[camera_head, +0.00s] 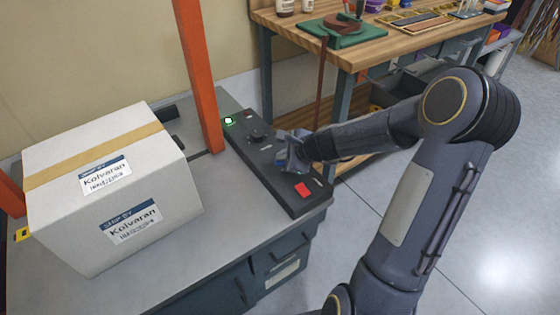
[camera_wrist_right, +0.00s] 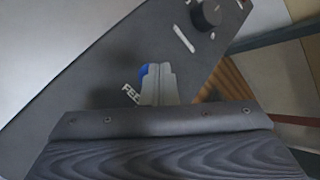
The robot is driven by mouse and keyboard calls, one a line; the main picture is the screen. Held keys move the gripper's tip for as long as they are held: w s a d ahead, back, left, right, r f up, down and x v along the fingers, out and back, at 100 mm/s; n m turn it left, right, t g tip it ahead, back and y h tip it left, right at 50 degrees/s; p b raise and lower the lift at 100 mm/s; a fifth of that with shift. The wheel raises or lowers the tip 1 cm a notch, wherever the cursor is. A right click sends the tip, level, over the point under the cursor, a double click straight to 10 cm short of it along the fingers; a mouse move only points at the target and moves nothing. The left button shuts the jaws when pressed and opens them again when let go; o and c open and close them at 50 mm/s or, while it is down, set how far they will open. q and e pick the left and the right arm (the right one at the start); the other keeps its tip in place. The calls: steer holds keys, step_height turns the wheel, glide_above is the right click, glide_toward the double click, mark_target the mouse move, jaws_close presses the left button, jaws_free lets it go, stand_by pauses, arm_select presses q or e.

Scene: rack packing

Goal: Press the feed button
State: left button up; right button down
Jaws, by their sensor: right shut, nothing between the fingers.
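A dark control panel (camera_head: 240,137) lies along the right side of the grey table. My right gripper (camera_head: 284,163) is shut and empty, low over the panel between a black knob (camera_head: 258,135) and a red button (camera_head: 302,190). In the right wrist view the closed fingertips (camera_wrist_right: 158,84) overlap a blue button (camera_wrist_right: 145,71), which is partly hidden behind them. Beside it are white letters (camera_wrist_right: 130,93) that read "FEE", the rest covered. I cannot tell whether the fingertips touch the button. My left gripper is not in view.
A large white carton (camera_head: 150,185) with tan tape stands left of the panel on the table (camera_head: 220,225). An orange post (camera_head: 198,75) rises between them. A small green light (camera_head: 228,121) glows at the panel's far end. A wooden workbench (camera_head: 375,48) stands behind.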

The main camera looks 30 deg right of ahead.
mark_target(283, 163)
stand_by(0.4)
steer(key=shift+r+p, duration=0.75)
steer(key=shift+r, duration=0.1)
step_height(283, 163, up, 5)
steer(key=p, duration=0.4)
steer(key=shift+p, duration=0.4)
